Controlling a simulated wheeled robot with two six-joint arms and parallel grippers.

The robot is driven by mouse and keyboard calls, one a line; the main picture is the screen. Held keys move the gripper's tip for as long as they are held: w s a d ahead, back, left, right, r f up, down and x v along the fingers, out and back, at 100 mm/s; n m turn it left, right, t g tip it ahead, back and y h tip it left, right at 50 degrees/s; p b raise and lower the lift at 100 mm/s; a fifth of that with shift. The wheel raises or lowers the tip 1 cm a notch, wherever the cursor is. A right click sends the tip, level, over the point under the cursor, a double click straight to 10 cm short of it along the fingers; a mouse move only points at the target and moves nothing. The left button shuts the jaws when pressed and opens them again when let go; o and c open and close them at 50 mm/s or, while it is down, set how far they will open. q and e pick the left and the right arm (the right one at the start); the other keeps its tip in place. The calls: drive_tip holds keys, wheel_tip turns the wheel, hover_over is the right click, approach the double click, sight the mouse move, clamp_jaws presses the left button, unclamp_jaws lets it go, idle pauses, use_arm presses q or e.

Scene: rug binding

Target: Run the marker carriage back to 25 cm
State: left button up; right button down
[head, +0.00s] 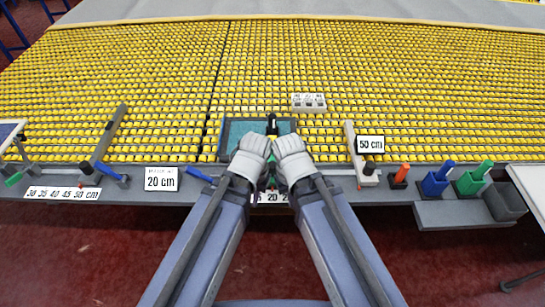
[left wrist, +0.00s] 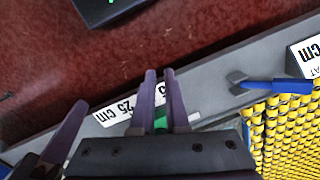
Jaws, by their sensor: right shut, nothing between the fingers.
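A dark-framed carriage with a teal panel (head: 232,131) sits at the front edge of the yellow tufted rug, with a black upright part (head: 272,122) on it. My left gripper (head: 257,143) and right gripper (head: 287,145) are side by side in front of it, hiding its near side. A green part (head: 271,181) shows low between them. In the left wrist view the left fingers (left wrist: 160,95) are close together, with green (left wrist: 162,130) behind; any grip is unclear. The right gripper is shut and empty. A 25 cm label (left wrist: 122,111) lies beside the left fingers.
A number strip (head: 272,197) is partly hidden below my grippers; another strip (head: 62,193) runs 30 to 50. Blue (head: 434,184) and green (head: 470,183) holders stand right. A grey block (head: 309,102) lies on the rug.

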sight(272, 164)
use_arm(q)
drive_tip(key=o, duration=0.7)
drive_tip(key=shift+n+h, duration=0.4)
drive_tip(key=shift+h, duration=0.2)
drive_tip(key=w+d+r+p, duration=0.1)
drive_tip(key=w+d, duration=0.1)
drive_tip(key=w, duration=0.3)
drive_tip(key=w+d+r+p, duration=0.1)
drive_tip(key=w+d, duration=0.1)
drive_tip(key=w, duration=0.3)
drive_tip(key=w+d+r+p, duration=0.1)
drive_tip(key=w+d+p, duration=0.1)
drive_tip(key=w, duration=0.3)
drive_tip(key=shift+w+r, duration=0.25)
drive_tip(key=shift+r, duration=0.15)
drive_tip(key=shift+o, duration=1.3)
drive_tip(key=shift+s+f+b, duration=0.2)
drive_tip(key=shift+s+b, duration=0.1)
drive_tip(key=shift+f, duration=0.15)
wheel_tip(272, 164, down, 7)
drive_tip(key=b, duration=0.7)
drive_tip(key=shift+f+b, duration=0.2)
drive_tip(key=shift+b, duration=0.15)
clamp_jaws()
